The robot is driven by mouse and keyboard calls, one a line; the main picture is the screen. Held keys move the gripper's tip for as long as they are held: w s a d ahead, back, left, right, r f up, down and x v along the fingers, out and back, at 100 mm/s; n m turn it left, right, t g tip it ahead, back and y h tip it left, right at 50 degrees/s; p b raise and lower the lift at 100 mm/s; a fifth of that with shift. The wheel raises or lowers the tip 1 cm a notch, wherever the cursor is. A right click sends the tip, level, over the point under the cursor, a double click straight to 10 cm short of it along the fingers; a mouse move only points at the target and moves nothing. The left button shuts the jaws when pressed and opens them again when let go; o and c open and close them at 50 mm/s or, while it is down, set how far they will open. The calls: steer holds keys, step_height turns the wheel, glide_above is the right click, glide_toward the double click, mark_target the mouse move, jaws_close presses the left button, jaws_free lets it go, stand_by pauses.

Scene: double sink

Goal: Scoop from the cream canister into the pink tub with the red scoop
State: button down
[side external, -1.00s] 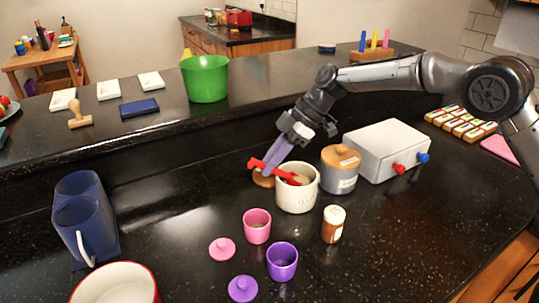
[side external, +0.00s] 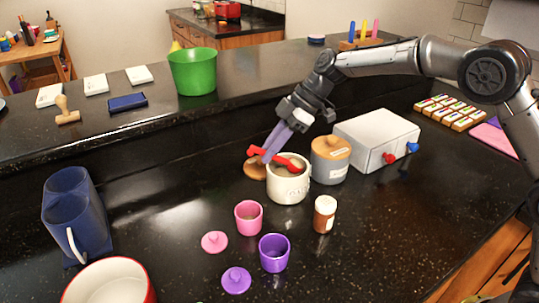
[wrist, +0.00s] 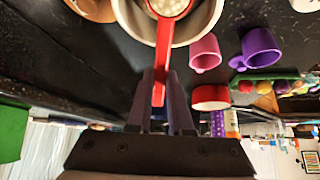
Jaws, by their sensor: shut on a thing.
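The cream canister (side external: 288,188) stands open on the black counter, with pale contents visible inside. My gripper (side external: 268,152) is above its left rim, its purple fingers shut on the handle of the red scoop (side external: 289,161). The scoop's bowl is over the canister mouth; the side view does not show clearly whether it is still partly inside. In the wrist view, the red scoop (wrist: 163,45) carries pale grainy stuff in its bowl, framed by the canister rim (wrist: 208,22). The pink tub (side external: 248,218) stands open and upright in front-left of the canister; it also shows in the wrist view (wrist: 205,53).
A grey canister with wooden lid (side external: 330,163) and a white box (side external: 376,138) stand right of the cream canister. A brown jar (side external: 324,215), purple tub (side external: 274,253) and pink lid (side external: 214,242) are near the pink tub. A wooden lid (side external: 256,170) lies left of the canister.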

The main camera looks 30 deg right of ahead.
steer(key=shift+a+r, duration=0.15)
steer(key=shift+r, duration=3.95)
steer(key=shift+w+d+f+m+t+h, duration=0.15)
steer(key=shift+d+m+t+h, duration=0.2)
steer(key=shift+m+h, duration=0.25)
steer(key=s+a+f+n+g+h, duration=0.1)
steer(key=s+a+f, duration=0.1)
steer(key=a, duration=0.7)
steer(key=s+a+f+g+h, duration=0.1)
steer(key=s+a+f, duration=0.15)
steer(key=a, duration=0.55)
steer(key=shift+f, duration=2.25)
steer(key=shift+s+d+r+t+y, duration=0.25)
steer(key=shift+d+r+t+y, duration=0.35)
steer(key=shift+y, duration=0.85)
steer(key=shift+s+d+r+t+y, duration=0.3)
steer(key=shift+d+r+y, duration=0.45)
steer(key=shift+y, duration=0.75)
steer(key=shift+s+d+r+t+y, duration=0.2)
steer(key=shift+d+r+t+y, duration=0.5)
steer(key=shift+y, duration=0.75)
